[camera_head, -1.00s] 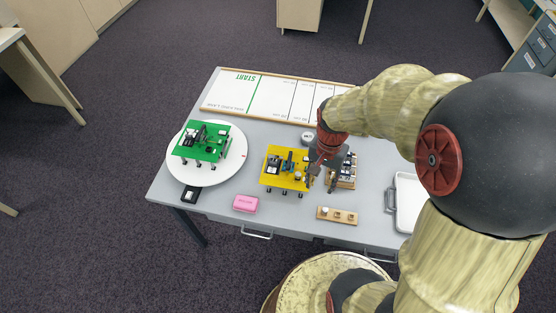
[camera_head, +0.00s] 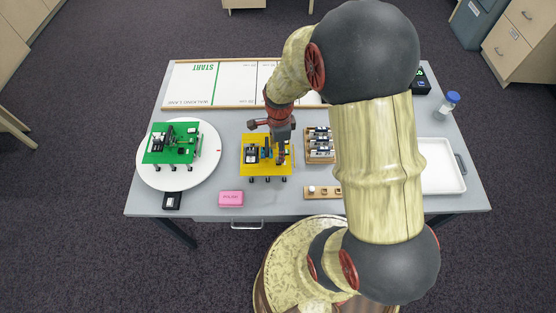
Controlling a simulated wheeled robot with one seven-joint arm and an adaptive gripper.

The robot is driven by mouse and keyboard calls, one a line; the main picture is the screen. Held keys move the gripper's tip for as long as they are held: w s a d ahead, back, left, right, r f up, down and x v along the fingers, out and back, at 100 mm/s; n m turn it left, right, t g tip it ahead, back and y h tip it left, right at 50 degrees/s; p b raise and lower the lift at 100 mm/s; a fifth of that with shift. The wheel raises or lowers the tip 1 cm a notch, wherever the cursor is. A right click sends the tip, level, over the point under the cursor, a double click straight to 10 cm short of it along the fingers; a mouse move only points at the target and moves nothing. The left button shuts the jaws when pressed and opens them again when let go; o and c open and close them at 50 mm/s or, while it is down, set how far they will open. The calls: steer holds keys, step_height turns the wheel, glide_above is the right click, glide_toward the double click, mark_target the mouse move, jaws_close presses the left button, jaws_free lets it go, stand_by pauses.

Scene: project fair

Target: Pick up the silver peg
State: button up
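I cannot make out the silver peg for certain. A small pale, round-topped piece (camera_head: 311,189) sits at the left end of a wooden strip with holes (camera_head: 335,196); it is too small to tell whether it is the silver peg. My gripper (camera_head: 281,161) points down over the right part of the yellow board (camera_head: 258,171), which stands on short legs and carries dark and white parts. The fingers hide some of the board, and whether they touch anything is unclear. Their opening is too small to read.
A green board (camera_head: 160,158) stands on a white round plate (camera_head: 181,181) at left. A pink box (camera_head: 231,198) lies at the front edge. A wooden rack (camera_head: 320,158) is close right of the yellow board. A white tray (camera_head: 440,180) and blue-capped bottle (camera_head: 447,104) are farther right.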

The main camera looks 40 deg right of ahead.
step_height(320, 180, down, 5)
steer(key=shift+w+r+b, duration=0.1)
steer(key=shift+w+b, duration=0.05)
steer(key=shift+b, duration=0.6)
steer(key=shift+r, duration=0.1)
steer(key=shift+c, duration=0.5)
steer(key=c, duration=0.8)
steer(key=shift+c, duration=0.2)
